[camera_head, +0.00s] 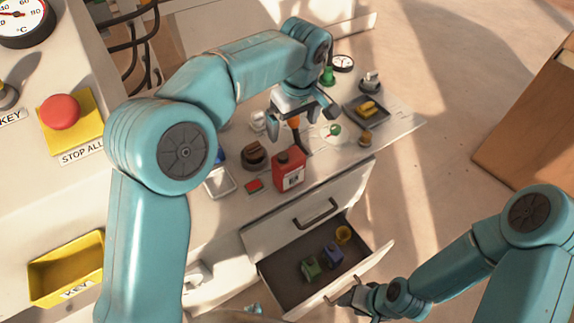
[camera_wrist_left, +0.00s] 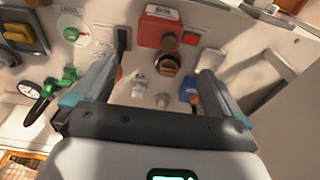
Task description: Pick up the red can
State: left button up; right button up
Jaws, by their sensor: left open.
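The red can (camera_head: 288,175) stands upright on the worktop, near its front edge above the drawers. It has a dark cap and a pale label. It also shows in the left wrist view (camera_wrist_left: 158,27), top centre, beyond the fingers. My left gripper (camera_head: 304,113) is over the worktop, behind the can in the head view, apart from it. In the left wrist view its fingers (camera_wrist_left: 158,78) are spread with nothing held between them. My right gripper (camera_head: 362,300) is low, by the open drawer's front, small and partly hidden; its jaws are unclear.
A dark round knob (camera_head: 254,154) and a small red block (camera_head: 253,185) are close to the can's left. A black lever with an orange part stands behind it. The open drawer (camera_head: 285,273) holds small green, blue and yellow items. A tray (camera_head: 366,112) sits at right.

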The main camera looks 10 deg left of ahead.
pick_arm(q)
send_over(289, 156)
jog(key=f, duration=0.5)
jog(key=s+f, duration=0.1)
jog(key=f, duration=0.2)
jog(key=shift+d, duration=0.35)
jog(key=shift+s+a+f, duration=0.1)
jog(key=shift+s+f, duration=0.05)
jog(key=shift+f, duration=0.4)
jog(key=f, duration=0.3)
jog(key=w+f, duration=0.1)
jog(key=shift+w+a+f, duration=0.1)
jog(key=shift+a+f, duration=0.2)
jog(key=shift+f, duration=0.3)
jog(key=c, duration=1.6)
jog(key=shift+w+r, duration=0.1)
